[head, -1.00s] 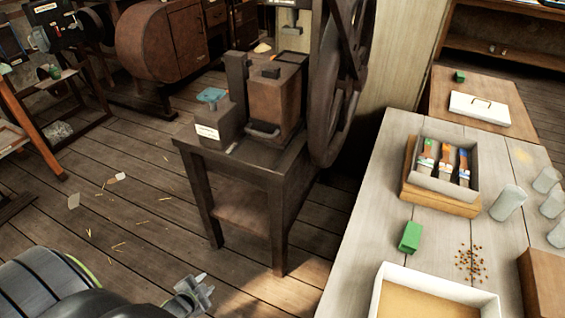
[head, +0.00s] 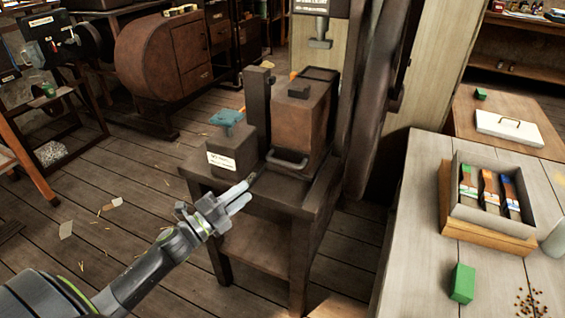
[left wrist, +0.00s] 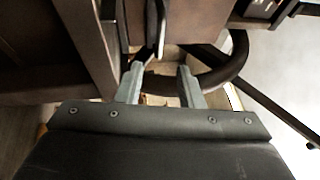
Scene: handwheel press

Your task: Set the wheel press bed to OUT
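The wheel press (head: 300,125) stands on a dark wooden stand, with a brown box-like bed block (head: 301,121) at its middle. A dark bar handle (head: 287,161) sits low on the block's front. My left gripper (head: 246,191) is just in front of the stand's near edge, left of and below the handle. In the left wrist view its two fingers (left wrist: 160,82) are apart with nothing gripped between them; a dark bar (left wrist: 158,35) lies just beyond. My right gripper is out of view.
A small dark box (head: 232,150) with a white label and a teal piece on top stands left of the block. The table (head: 415,185) at right holds a tray of brushes (head: 490,190) and a green block (head: 462,283).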

